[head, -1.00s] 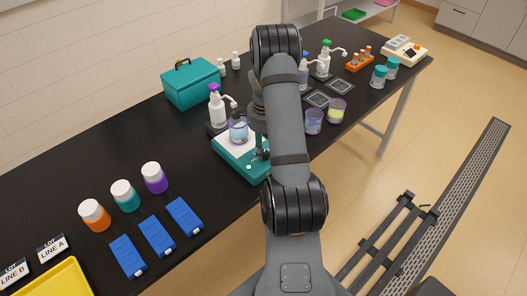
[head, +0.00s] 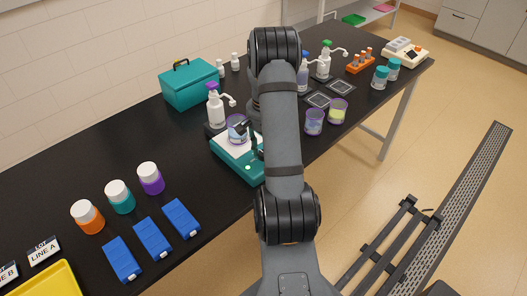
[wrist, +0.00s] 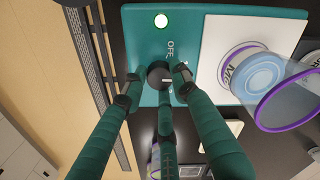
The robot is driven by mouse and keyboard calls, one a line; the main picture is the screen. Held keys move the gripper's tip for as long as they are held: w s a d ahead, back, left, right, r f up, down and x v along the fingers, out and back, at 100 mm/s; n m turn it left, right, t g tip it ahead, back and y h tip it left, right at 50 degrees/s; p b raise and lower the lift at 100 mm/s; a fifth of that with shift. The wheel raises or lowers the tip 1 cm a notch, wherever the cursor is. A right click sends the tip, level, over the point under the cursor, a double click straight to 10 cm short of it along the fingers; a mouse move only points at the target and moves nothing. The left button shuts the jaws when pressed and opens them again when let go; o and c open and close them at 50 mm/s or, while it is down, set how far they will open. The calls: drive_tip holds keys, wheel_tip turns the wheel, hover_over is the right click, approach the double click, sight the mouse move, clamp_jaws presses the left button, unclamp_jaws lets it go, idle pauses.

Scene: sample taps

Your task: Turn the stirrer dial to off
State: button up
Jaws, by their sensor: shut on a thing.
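The stirrer (head: 229,160) is a teal box with a white top plate on the black bench; its teal panel also fills the upper middle of the wrist view (wrist: 205,20). Its dark round dial (wrist: 159,73) carries a small white mark. The word OFF (wrist: 170,49) is printed above the dial in the wrist view, partly readable, and a lit pale-green lamp (wrist: 161,20) sits beyond it. My three-fingered gripper (wrist: 158,82) is closed around the dial. In the head view my gripper (head: 256,146) is at the stirrer's right side, and the dial is hidden.
A purple-rimmed beaker of bluish liquid (head: 237,130) stands on the plate close to my fingers; it also shows in the wrist view (wrist: 268,85). A white pump bottle (head: 215,108) stands behind. Purple-rimmed cups (head: 314,122) are to the right.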

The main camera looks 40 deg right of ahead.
drive_tip(key=n, duration=0.3)
drive_tip(key=shift+n, duration=0.3)
drive_tip(key=n, duration=0.3)
drive_tip(key=shift+n, duration=0.3)
drive_tip(key=n, duration=0.6)
drive_tip(key=shift+n, duration=0.3)
drive_tip(key=o, duration=1.2)
drive_tip(key=shift+c, duration=0.2)
wheel_tip(320, 180, up, 12)
